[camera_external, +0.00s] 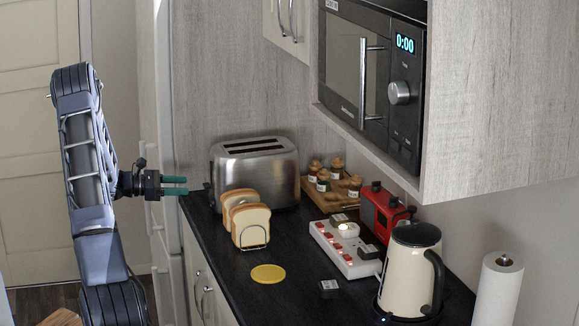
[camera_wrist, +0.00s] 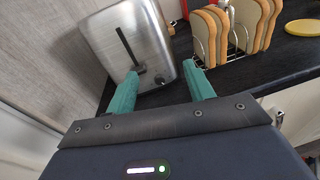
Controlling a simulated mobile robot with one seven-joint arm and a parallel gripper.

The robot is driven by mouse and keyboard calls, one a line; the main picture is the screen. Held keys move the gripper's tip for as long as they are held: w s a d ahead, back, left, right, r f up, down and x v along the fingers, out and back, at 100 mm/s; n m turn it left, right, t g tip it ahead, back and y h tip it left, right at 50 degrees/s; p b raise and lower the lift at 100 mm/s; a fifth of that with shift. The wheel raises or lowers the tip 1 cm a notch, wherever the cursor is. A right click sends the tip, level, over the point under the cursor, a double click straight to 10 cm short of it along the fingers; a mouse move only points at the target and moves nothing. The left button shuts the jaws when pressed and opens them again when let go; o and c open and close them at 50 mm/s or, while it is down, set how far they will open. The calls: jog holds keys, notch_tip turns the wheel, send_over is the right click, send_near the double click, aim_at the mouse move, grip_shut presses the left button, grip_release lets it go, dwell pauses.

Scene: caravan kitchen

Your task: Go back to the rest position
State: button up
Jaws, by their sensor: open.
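My gripper (camera_external: 176,186) is at the left of the external view, level with the toaster and just off the counter's left edge. Its two teal fingers are apart with nothing between them; they also show in the wrist view (camera_wrist: 160,92). A silver toaster (camera_external: 256,176) stands on the dark counter to the right of the fingers. In the wrist view the toaster (camera_wrist: 108,45) is just beyond the fingertips, with its dark lever slot facing my gripper. I cannot tell whether the fingertips touch it.
A rack of bread slices (camera_external: 250,226) stands in front of the toaster, with a yellow disc (camera_external: 268,273) nearby. A power strip (camera_external: 345,249), red appliance (camera_external: 384,210), spice tray (camera_external: 318,198) and cream kettle (camera_external: 410,275) stand to the right. A microwave (camera_external: 345,65) hangs above.

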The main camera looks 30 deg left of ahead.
jog(key=s+d+r+m+g+y, duration=0.2)
jog(key=s+d+r+m+g, duration=0.3)
jog(key=s+d+r, duration=0.55)
jog(key=s+d+r+m+g+y, duration=0.4)
jog(key=s+d+m, duration=0.35)
jog(key=d, duration=0.65)
jog(key=s+d+r+m+t+y, duration=0.1)
jog(key=s+m, duration=0.3)
jog(key=s, duration=0.4)
jog(key=s+d+r+m+t+y, duration=0.1)
jog(key=s+r+m+y, duration=0.1)
jog(key=s, duration=0.6)
jog(key=s+d+r+m+t+y, duration=0.1)
jog(key=s+m+y, duration=0.3)
jog(key=s, duration=0.5)
jog(key=shift+d+r+m, duration=0.2)
jog(key=shift+r+m, duration=0.6)
jog(key=shift+m, duration=0.25)
